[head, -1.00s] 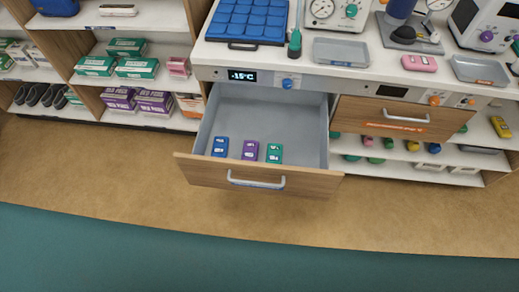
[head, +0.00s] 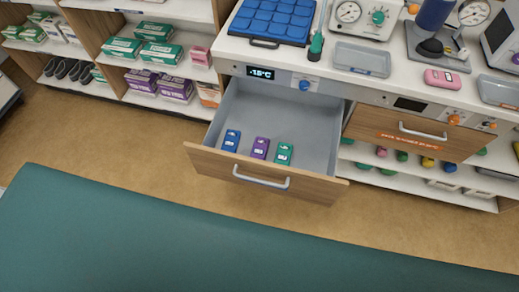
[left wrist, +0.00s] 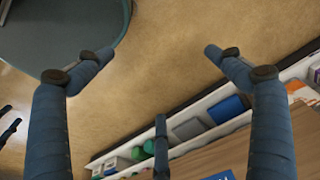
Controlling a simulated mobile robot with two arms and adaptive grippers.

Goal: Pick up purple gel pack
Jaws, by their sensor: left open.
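The purple gel pack (head: 260,148) lies in the open drawer (head: 310,118), near its front panel. A blue pack (head: 231,140) lies to its left and a green pack (head: 284,153) to its right, with small gaps between them. My left gripper (left wrist: 150,62) shows only in the left wrist view. Its fingers are spread wide with nothing between them, above the floor. The purple pack is not visible in that view. My right gripper is in neither view.
The drawer's wooden front with its handle (head: 261,177) sticks out from the counter. A teal surface (head: 200,245) fills the foreground. Bare floor (head: 110,135) lies between them. Shelves with boxes (head: 158,53) stand at the left. The counter above the drawer holds a blue tray (head: 270,20) and instruments.

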